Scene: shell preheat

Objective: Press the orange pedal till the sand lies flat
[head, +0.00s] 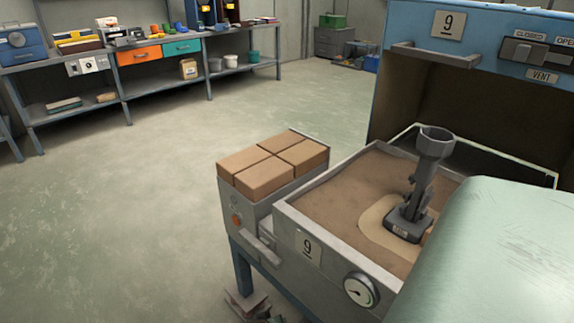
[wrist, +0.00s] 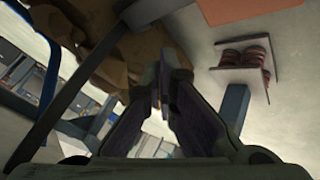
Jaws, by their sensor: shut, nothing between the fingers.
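An orange-brown flat plate (wrist: 245,10), probably the orange pedal, is cut off by the top right edge of the wrist view. Below it are grey plates with dark red coils (wrist: 242,62) between them. In the head view, grey plates (head: 248,303) stand low beneath the bench, and no orange pedal face can be made out there. My gripper (wrist: 163,88) is shut and empty, left of and apart from the coils in the picture. Brown sand (head: 340,185) fills a grey box (head: 325,245); a paler patch surrounds the base of a dark metal piece (head: 420,185).
Four-sided blocks (head: 270,165) sit on a side ledge beside the sand box. A gauge (head: 361,290) is on the box front. A brown crumpled mass (wrist: 110,45) lies upper left. Open floor (head: 130,210) lies left.

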